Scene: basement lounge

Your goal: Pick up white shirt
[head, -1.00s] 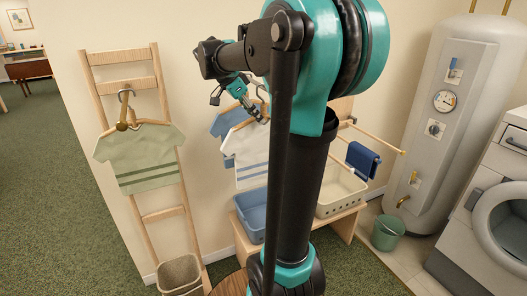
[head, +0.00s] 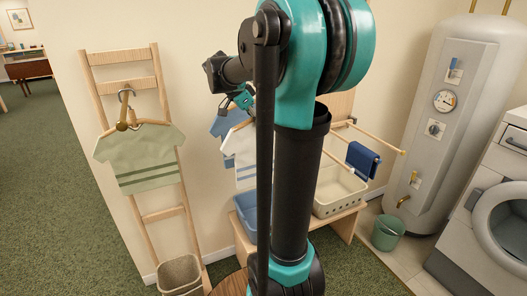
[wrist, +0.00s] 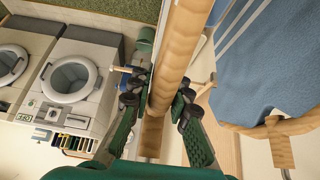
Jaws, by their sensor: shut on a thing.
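The white shirt (head: 239,160), with dark stripes, hangs upright beside the wall in the head view, partly hidden by my arm. My gripper (head: 243,101) is at its top, just above the collar. In the wrist view my gripper (wrist: 158,98) has its fingers on both sides of a wooden bar (wrist: 177,50) and is shut on it. The bar looks like the white shirt's hanger, though its ends are out of view. The white shirt itself cannot be clearly made out in the wrist view.
A blue shirt (head: 222,124) hangs close behind the white one; it also shows in the wrist view (wrist: 265,65). A green shirt (head: 140,158) hangs on a wooden ladder (head: 120,84) at left. Baskets stand below. A boiler (head: 445,120) and washer (head: 500,210) are at right.

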